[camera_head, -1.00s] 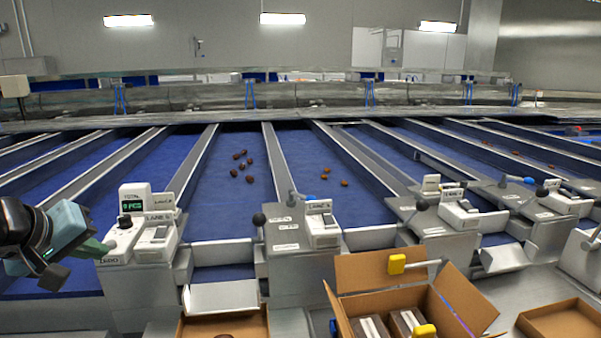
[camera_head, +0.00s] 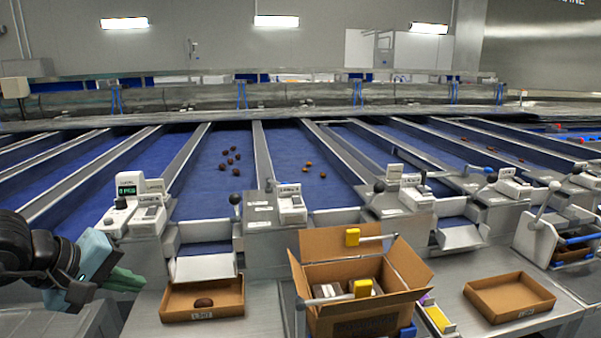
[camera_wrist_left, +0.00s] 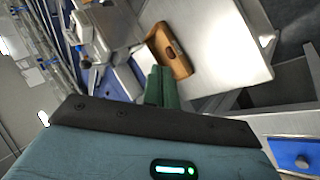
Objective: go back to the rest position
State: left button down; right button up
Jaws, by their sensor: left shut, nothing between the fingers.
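My left gripper (camera_head: 120,278) is at the left of the head view, shut and empty, its green fingers pressed together. It is to the left of the open cardboard tray, apart from it. In the left wrist view its shut fingers (camera_wrist_left: 161,87) point toward the bench, with nothing between them. My right gripper is not in view.
A cardboard tray (camera_head: 176,312) holding one dark date (camera_head: 204,302) lies on the bench; it also shows in the wrist view (camera_wrist_left: 182,65). An open carton (camera_head: 350,318) stands at centre, an empty tray (camera_head: 500,312) at right. Dates (camera_head: 232,160) lie on blue lanes.

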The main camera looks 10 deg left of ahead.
pick_arm(q)
jog(key=s+d+f+n+g+h, duration=0.1)
jog(key=s+d+f+n+h, duration=0.1)
jog(key=d+f+n+h, duration=0.35)
jog(key=s+d+f+n+g+h, duration=0.1)
jog(key=s+d+f+n+h, duration=0.1)
jog(key=d+n+h, duration=0.55)
jog(key=s+a+f+n+t+y, duration=0.15)
jog(key=f+n+t+y, duration=0.35)
jog(key=n, duration=0.6)
jog(key=s+f+n+t+y+p, duration=0.1)
jog(key=s+f+n+t+y, duration=0.1)
jog(key=f+n, duration=0.7)
jog(key=s+f+n+t+y, duration=0.2)
jog(key=f+n+t+y, duration=0.15)
jog(key=n, duration=0.95)
jog(key=s+d+f+n+g+y, duration=0.1)
jog(key=s+f+n+g+y, duration=0.3)
jog(key=s+f+n, duration=1)
jog(key=s+f+g, duration=0.3)
jog(key=shift+s+d+g+p, duration=0.25)
jog(key=shift+d+g+p, duration=0.05)
jog(key=shift+g, duration=0.05)
jog(key=shift+y, duration=0.25)
